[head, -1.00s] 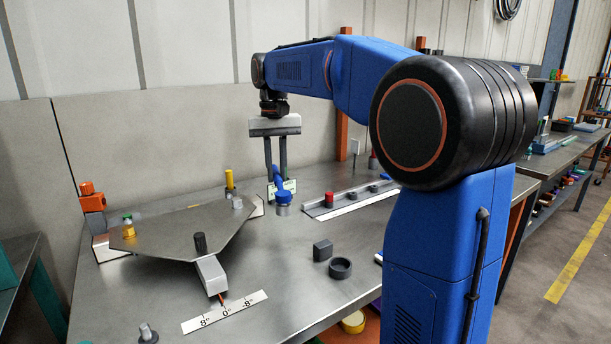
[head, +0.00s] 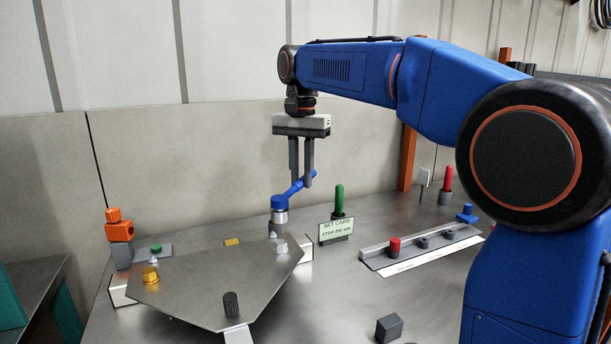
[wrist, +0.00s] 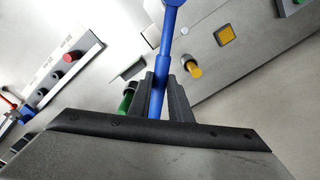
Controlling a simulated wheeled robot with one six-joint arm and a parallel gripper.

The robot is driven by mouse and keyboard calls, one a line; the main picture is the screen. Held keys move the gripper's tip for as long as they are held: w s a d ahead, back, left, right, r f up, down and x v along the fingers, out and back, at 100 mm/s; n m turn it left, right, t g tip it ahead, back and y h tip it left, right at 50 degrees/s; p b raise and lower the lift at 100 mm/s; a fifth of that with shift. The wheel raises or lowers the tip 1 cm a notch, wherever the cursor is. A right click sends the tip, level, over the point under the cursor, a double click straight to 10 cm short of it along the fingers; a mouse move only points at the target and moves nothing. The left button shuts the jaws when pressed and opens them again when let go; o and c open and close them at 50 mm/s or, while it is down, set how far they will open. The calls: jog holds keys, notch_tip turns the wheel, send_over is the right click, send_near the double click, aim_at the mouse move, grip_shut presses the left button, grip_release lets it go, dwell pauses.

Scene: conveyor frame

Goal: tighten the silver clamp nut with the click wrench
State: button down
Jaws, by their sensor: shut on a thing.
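The blue click wrench (head: 298,187) is held by its handle between the fingers of my gripper (head: 302,184). It slants down to the left, its blue head and silver socket end (head: 281,217) over the rear right corner of the angled plate (head: 215,285). A small silver nut-like piece (head: 282,246) sits on that corner, just below the socket. I cannot tell whether they touch. In the wrist view, my gripper (wrist: 160,85) is shut around the blue handle (wrist: 157,103); the wrench head is partly cut off by the top edge.
A set card (head: 336,230) and a green-handled piece (head: 339,200) stand right of the plate. A rail (head: 425,245) with a red knob lies further right. An orange block (head: 118,231) stands at left. A dark block (head: 389,328) is in front.

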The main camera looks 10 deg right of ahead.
jog(key=shift+f, duration=3.55)
jog(key=shift+d, duration=0.1)
